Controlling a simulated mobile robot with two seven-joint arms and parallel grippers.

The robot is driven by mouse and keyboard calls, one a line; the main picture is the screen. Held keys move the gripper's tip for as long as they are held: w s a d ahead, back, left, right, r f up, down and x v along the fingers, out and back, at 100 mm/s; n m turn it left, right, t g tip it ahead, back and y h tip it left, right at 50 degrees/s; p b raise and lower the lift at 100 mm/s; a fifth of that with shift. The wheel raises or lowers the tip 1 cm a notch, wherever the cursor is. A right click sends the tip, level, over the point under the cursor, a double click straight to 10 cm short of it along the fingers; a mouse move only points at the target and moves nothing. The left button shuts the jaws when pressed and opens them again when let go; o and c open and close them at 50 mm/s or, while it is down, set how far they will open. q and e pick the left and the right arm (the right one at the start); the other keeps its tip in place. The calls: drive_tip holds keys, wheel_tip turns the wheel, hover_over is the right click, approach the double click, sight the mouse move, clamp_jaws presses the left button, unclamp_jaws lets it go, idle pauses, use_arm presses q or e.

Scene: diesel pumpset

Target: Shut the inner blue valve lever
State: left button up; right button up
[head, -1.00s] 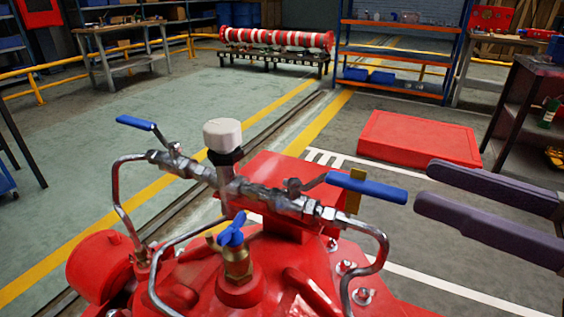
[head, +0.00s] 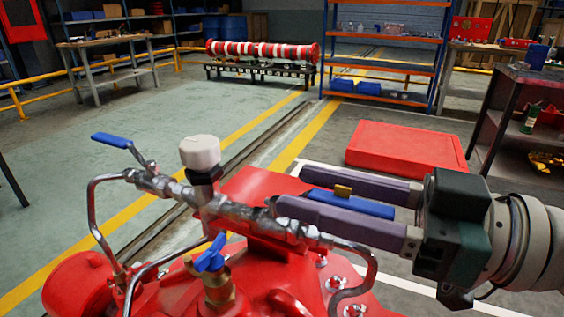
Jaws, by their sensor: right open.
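The pumpset carries a metal pipe with two blue valve levers. The right blue lever (head: 350,204) lies between the two purple fingers of my right gripper (head: 294,190), which is open. The near finger hides part of this lever and its pivot; I cannot tell whether either finger touches it. The left blue lever (head: 111,140) points up and left from its valve, clear of the gripper. A small blue tap handle (head: 211,254) sits on a brass fitting below the pipe. Which lever is called inner is not marked. My left gripper is not in view.
A white-capped fitting (head: 200,152) stands upright on the pipe, left of my right fingers. The red pump body (head: 180,290) and curved metal tubes lie below. A small yellow piece (head: 342,190) shows between the fingers. A low red block (head: 405,148) lies on the floor behind.

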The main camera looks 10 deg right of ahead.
clamp_jaws()
idle(0.3)
idle(1.1)
